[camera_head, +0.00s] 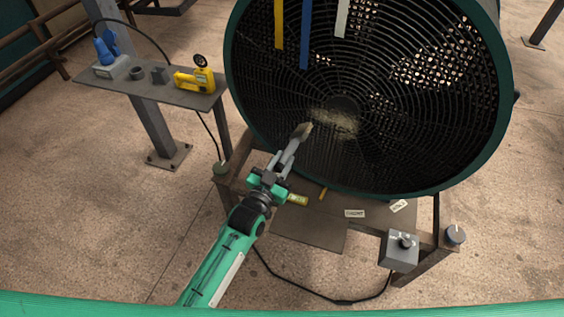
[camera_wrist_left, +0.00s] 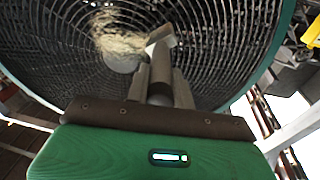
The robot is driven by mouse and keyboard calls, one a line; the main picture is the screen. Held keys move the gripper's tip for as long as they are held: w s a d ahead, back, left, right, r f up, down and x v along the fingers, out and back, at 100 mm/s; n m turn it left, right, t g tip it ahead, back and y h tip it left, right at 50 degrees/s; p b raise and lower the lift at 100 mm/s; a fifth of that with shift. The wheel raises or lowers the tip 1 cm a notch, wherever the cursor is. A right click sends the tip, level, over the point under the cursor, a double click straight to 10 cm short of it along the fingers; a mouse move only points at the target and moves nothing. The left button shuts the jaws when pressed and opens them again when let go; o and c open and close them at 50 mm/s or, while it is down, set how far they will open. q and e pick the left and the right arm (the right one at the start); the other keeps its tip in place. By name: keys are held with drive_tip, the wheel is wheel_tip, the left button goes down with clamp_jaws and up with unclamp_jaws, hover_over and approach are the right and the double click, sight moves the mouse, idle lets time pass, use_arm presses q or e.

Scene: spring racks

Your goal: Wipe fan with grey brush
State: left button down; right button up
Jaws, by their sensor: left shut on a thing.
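The fan (camera_head: 420,130) is a large round drum with a dark green rim and a black wire grille. A patch of tan dust (camera_head: 335,122) lies on the grille around the hub; it also shows in the left wrist view (camera_wrist_left: 118,38). My left gripper (camera_head: 272,177) is shut on the grey brush (camera_head: 290,152), which points up toward the fan. In the left wrist view the brush head (camera_wrist_left: 160,36) is right of the dust. I cannot tell whether it touches. My right gripper is not seen.
A side table (camera_head: 190,97) at left holds a yellow meter (camera_head: 196,79) and a blue tool (camera_head: 107,50). Yellow, blue and white ribbons (camera_head: 305,35) hang across the fan. A grey control box (camera_head: 399,248) sits on the stand at lower right. A yellow-handled item (camera_head: 297,199) lies near my gripper.

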use_arm(q)
drive_tip(key=shift+w+d, duration=0.2)
drive_tip(key=shift+w, duration=0.25)
drive_tip(key=shift+w+d, duration=0.25)
drive_tip(key=shift+w, duration=0.15)
drive_tip(key=shift+s+d, duration=0.1)
